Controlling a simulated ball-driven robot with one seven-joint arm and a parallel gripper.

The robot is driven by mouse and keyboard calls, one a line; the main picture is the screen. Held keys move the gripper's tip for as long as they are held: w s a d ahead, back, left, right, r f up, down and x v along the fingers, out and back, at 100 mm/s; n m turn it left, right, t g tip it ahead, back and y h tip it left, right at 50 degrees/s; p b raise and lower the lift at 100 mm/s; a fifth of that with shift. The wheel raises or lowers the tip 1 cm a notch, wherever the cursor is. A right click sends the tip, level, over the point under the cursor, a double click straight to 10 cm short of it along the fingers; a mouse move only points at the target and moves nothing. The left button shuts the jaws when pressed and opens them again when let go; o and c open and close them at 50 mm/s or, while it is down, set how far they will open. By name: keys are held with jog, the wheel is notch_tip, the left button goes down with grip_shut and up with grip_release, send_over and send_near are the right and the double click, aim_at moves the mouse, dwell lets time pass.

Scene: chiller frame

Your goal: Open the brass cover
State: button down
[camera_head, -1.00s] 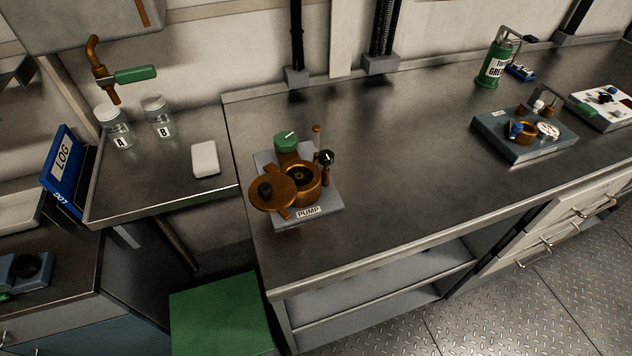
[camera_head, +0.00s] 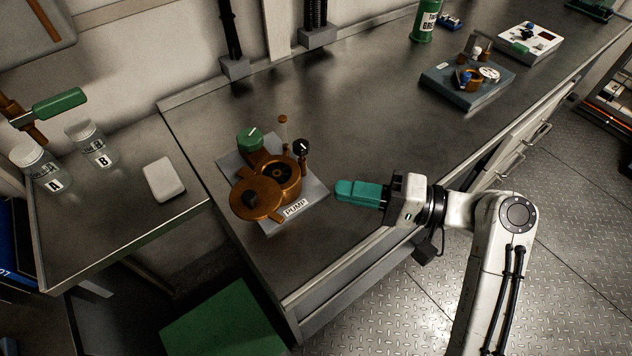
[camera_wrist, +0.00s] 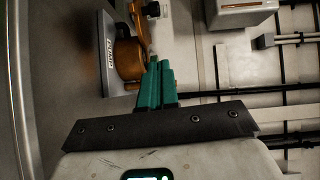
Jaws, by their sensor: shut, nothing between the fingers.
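The brass cover (camera_head: 257,198) is a round lid with a dark knob. It stands swung out to the left of the round brass pump housing (camera_head: 291,186), whose open top shows a dark inside. Both are on the grey base plate labelled PUMP (camera_head: 312,206). My gripper (camera_head: 341,191) has teal fingers, shut and empty, to the right of the pump and apart from it in the head view.
A green knob (camera_head: 250,139) and a black-topped lever (camera_head: 301,148) rise behind the housing. Jars A (camera_head: 42,168) and B (camera_head: 91,145) and a white block (camera_head: 163,180) stand on the left side table. The bench between pump and blue-grey unit (camera_head: 455,90) is clear.

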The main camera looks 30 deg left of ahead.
aim_at(252, 216)
jog(key=p+x, duration=0.1)
jog(key=x, duration=0.2)
jog(key=s+x, duration=0.1)
jog(key=x, duration=0.3)
jog(key=s+p+x, duration=0.1)
jog(key=x, duration=0.3)
jog(key=shift+s+d+p, duration=0.1)
jog(key=shift+d+p, duration=0.2)
jog(key=shift+d, duration=0.05)
jog(key=shift+s+a+f, duration=0.15)
jog(key=shift+s+a, duration=0.1)
jog(key=shift+s, duration=0.2)
jog(key=shift+p, duration=0.3)
jog(key=shift+s+a+m+t+p, duration=0.25)
jog(key=shift+s+m+t+p, duration=0.7)
jog(key=shift+t, duration=0.25)
jog(key=shift+s+a+p, duration=0.2)
jog(key=shift+s+a, duration=0.3)
jog(key=shift+s, duration=0.15)
jog(key=shift+s+a+p, duration=0.15)
jog(key=shift+s+a, duration=0.3)
jog(key=shift+s, duration=0.2)
